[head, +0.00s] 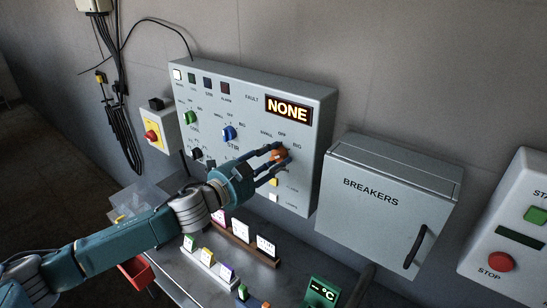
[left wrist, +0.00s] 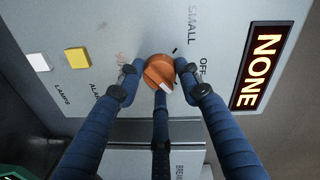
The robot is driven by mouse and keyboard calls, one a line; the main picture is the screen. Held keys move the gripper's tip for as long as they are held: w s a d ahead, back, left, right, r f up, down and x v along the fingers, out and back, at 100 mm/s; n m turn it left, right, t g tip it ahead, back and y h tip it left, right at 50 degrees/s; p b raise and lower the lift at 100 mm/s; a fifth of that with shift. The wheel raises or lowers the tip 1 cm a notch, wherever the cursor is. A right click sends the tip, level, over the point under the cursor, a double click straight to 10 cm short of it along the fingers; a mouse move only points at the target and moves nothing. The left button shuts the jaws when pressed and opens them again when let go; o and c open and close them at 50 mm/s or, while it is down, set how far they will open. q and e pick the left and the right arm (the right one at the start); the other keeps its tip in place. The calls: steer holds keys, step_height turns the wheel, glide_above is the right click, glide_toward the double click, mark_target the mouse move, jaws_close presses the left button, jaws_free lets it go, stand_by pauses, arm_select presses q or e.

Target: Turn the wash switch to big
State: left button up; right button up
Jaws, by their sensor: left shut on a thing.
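The wash switch is an orange knob (head: 281,156) on the right part of the grey control panel (head: 222,84), with SMALL, OFF and BIG printed around it in the head view. My left gripper (head: 278,154) is shut on this knob, its dark blue fingers around it. In the left wrist view the knob (left wrist: 157,70) sits between the fingertips. Its white pointer mark faces down and slightly right there, away from SMALL and past OFF, toward the BIG side. The BIG label is hidden there by a finger. My right gripper is not in view.
The lit display (head: 288,109) reads NONE. A blue stir knob (head: 229,133) and a green knob (head: 192,117) sit left on the panel. The breakers box (head: 385,190) stands to the right. Labelled blocks (head: 266,247) stand on the shelf below.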

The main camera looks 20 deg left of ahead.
arm_select(q)
steer(key=shift+w+a+r, duration=0.1)
steer(key=shift+r, duration=0.4)
steer(key=o, duration=1.1)
steer(key=shift+c, duration=0.2)
steer(key=shift+f, duration=0.25)
steer(key=shift+s+a+f, duration=0.15)
steer(key=shift+s+a, duration=0.05)
steer(key=shift+s, duration=0.2)
steer(key=v, duration=1.1)
steer(key=shift+s, duration=0.15)
steer(key=shift+d, duration=0.1)
